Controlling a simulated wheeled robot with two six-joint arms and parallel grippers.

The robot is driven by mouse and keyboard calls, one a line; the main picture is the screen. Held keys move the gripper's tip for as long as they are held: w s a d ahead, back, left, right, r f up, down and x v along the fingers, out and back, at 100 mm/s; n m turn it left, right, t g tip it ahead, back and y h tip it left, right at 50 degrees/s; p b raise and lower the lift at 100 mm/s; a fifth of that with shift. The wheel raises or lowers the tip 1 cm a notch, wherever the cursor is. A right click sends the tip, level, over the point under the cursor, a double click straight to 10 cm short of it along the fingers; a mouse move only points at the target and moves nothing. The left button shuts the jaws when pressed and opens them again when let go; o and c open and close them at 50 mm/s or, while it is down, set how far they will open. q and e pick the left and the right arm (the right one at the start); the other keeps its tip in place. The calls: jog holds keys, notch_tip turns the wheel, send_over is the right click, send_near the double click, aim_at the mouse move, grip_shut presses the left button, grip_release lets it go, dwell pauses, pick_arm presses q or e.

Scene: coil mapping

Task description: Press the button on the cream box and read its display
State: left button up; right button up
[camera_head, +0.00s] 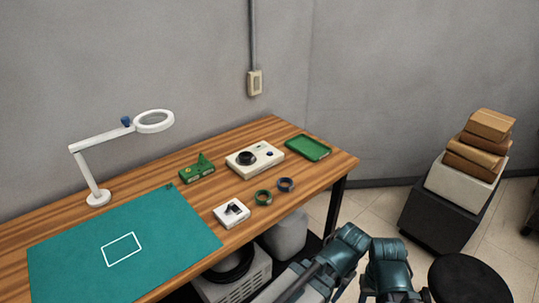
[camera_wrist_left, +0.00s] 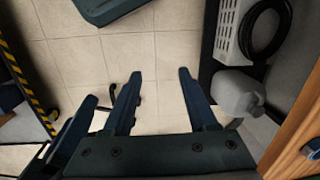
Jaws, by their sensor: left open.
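The cream box (camera_head: 255,158) lies on the wooden table in the head view, towards the back right. It has a round black dial or lens, a small blue spot that looks like its button (camera_head: 270,154), and a pale patch on top. Any reading is too small to make out. My left gripper (camera_wrist_left: 160,72) is open and empty in the left wrist view, over the floor beside the table, away from the box. A dark blue finger-like part at the left of that view may belong to my right gripper; its jaws cannot be made out.
Stacked boxes (camera_head: 466,181) and a black stool (camera_head: 468,279) stand right.

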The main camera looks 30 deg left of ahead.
pick_arm(q)
grip_shut()
dwell(1.3)
